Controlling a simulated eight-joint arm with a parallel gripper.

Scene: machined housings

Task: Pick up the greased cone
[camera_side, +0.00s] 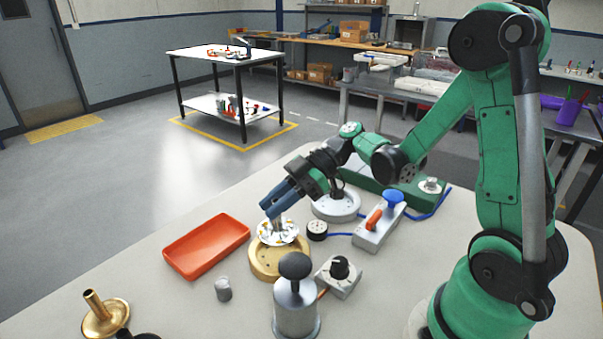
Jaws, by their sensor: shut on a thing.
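The greased cone (277,236) is a silver piece with a wide flared part, dotted with yellow patches, and a narrow stem on top. It is at, or just above, a round gold-coloured housing (262,266) on the table; I cannot tell whether the two touch. My gripper (274,212), with blue fingers, comes down at a slant from the upper right and is shut on the cone's stem. The fingertips hide part of the stem.
An empty orange tray (206,246) lies left of the housing. Close by stand a small grey cylinder (223,289), a silver pot with a black knob (296,305), a grey dial box (338,276) and a switch box (378,230). A brass funnel-like piece (103,317) is at front left.

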